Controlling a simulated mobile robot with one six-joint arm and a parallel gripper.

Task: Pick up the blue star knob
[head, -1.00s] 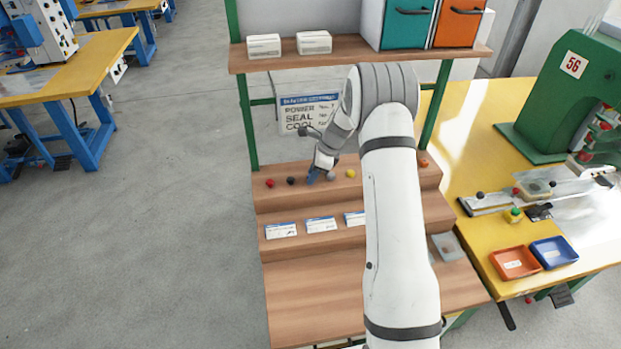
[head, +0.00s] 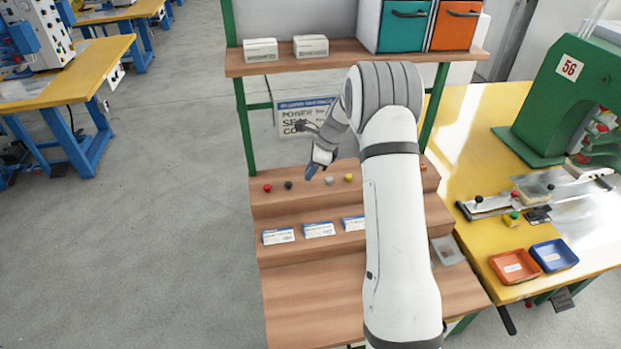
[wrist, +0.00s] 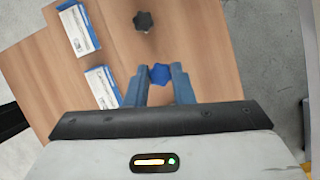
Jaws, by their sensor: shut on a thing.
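The blue star knob (wrist: 159,73) sits between the fingertips of my gripper (wrist: 159,82) in the wrist view. My gripper is shut on it. In the head view my gripper (head: 311,172) is above the top step of the wooden rack (head: 263,206), between a black knob and a grey knob. The blue knob cannot be told apart from the blue fingers in the head view.
On the top step are a red knob (head: 267,188), a black knob (head: 288,185), a grey knob (head: 328,181) and a yellow knob (head: 348,178). White label cards (head: 319,229) lie on the step below. A shelf (head: 360,55) hangs above.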

